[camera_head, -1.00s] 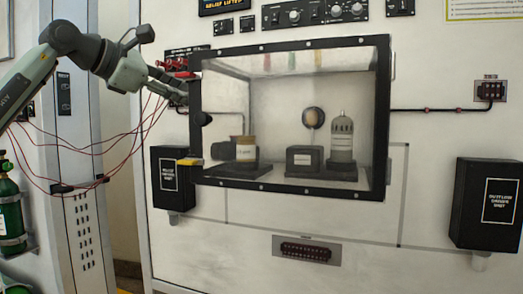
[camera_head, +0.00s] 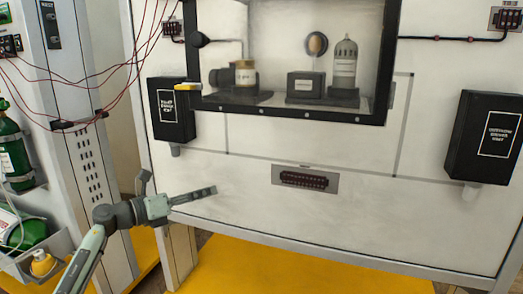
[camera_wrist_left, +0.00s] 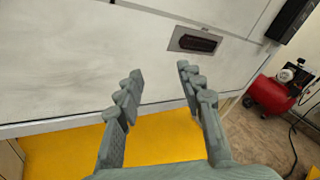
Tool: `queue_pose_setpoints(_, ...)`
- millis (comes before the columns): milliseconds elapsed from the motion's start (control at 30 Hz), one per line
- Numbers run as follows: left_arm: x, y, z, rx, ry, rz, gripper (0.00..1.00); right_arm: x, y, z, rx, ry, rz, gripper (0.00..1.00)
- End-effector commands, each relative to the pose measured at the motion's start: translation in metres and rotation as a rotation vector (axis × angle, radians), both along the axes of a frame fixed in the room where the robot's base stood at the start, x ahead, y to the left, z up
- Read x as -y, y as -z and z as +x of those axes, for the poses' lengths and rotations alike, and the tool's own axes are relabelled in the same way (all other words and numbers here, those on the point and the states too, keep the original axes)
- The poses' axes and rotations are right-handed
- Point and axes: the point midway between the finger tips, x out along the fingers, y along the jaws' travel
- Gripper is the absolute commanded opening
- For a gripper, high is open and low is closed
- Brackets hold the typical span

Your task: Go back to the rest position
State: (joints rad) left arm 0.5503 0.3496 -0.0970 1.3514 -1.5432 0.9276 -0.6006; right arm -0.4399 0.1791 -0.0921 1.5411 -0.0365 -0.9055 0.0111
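My left gripper (camera_head: 195,195) is in front of the lower white panel in the head view, below the left black box and left of the dark connector strip. In the left wrist view its two fingers (camera_wrist_left: 158,90) stand apart with nothing between them. My left arm comes in from the lower left. My right gripper does not show in any view.
A glass-fronted chamber (camera_head: 290,108) holds several devices. Black boxes (camera_head: 171,108) and (camera_head: 484,137) flank the panel. A connector strip (camera_head: 306,180) sits low on it. A red compressor (camera_wrist_left: 270,95) stands on the floor in the wrist view.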

Motion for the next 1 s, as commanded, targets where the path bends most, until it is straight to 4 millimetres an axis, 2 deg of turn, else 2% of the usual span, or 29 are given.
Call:
queue_pose_setpoints(133, -0.036, -0.057, 0.03, -0.012, -0.185, -0.368, 0.38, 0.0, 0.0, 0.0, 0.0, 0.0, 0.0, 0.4)
queue_pose_setpoints(200, -0.067, -0.081, 0.045, -0.039, -0.29, -0.588, 0.38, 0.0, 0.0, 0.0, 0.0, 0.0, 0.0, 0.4)
queue_pose_setpoints(267, -0.102, -0.093, 0.057, -0.08, -0.391, -0.8, 0.38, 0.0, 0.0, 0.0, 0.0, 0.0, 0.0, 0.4)
queue_pose_setpoints(300, -0.127, -0.096, 0.064, -0.119, -0.464, -0.951, 0.38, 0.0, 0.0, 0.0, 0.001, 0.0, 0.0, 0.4)
queue_pose_setpoints(367, -0.167, -0.089, 0.072, -0.192, -0.576, -1.178, 0.38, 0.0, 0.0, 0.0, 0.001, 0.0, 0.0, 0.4)
queue_pose_setpoints(400, -0.189, -0.079, 0.075, -0.248, -0.647, -1.319, 0.38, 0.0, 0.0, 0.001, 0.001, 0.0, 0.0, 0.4)
queue_pose_setpoints(500, -0.231, -0.04, 0.077, -0.392, -0.813, -1.614, 0.38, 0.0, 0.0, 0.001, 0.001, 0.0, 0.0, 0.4)
queue_pose_setpoints(600, -0.251, 0.004, 0.072, -0.536, -0.962, -1.84, 0.38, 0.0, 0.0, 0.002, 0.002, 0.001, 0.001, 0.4)
queue_pose_setpoints(700, -0.257, 0.047, 0.062, -0.679, -1.103, -2.015, 0.38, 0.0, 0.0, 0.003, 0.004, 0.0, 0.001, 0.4)
queue_pose_setpoints(833, -0.249, 0.099, 0.043, -0.871, -1.285, -2.186, 0.38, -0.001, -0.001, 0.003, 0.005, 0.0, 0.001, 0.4)
queue_pose_setpoints(1000, -0.233, 0.17, 0.008, -0.95, -1.4, -2.159, 0.38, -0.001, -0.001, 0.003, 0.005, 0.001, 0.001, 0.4)
